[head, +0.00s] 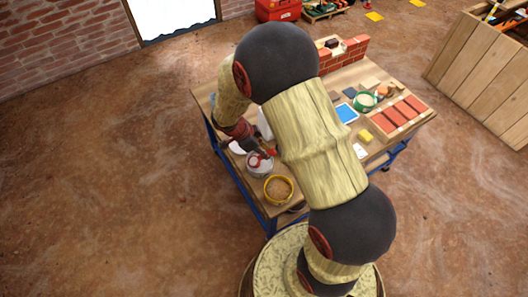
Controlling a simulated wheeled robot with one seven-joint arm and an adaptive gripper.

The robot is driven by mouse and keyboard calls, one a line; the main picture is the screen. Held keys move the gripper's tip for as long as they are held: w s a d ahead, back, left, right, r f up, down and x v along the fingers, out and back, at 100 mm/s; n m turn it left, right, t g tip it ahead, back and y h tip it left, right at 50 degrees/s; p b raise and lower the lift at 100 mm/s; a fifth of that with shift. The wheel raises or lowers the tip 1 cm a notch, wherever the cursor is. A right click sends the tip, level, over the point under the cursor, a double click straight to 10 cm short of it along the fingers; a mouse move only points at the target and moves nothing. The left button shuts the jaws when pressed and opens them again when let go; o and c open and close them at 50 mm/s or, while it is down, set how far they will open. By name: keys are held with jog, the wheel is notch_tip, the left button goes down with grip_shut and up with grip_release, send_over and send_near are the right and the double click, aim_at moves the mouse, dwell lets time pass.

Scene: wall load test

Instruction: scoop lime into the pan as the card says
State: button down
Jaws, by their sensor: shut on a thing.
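My gripper (256,150) is at the left end of the workbench, small and partly hidden by my arm. It seems shut on a small red-handled tool (269,152), perhaps the scoop, above or at a pale round container (259,166). I cannot tell whether the container holds the lime. A yellow-rimmed tub (278,189) of brown grainy stuff stands just in front of it. A whitish round piece (238,147), possibly the pan, shows left of the gripper. A small white card (359,151) lies right of my arm; its writing is too small to read.
The workbench (408,137) also bears a tray of red bricks (401,113), a blue panel (346,113), a yellow sponge (365,135), a green-and-white tub (365,102) and a small brick wall (345,52). A wooden crate (485,75) stands at right. The floor at left is clear.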

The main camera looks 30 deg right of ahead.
jog(key=shift+r+p, duration=1)
jog(key=shift+r, duration=1.6)
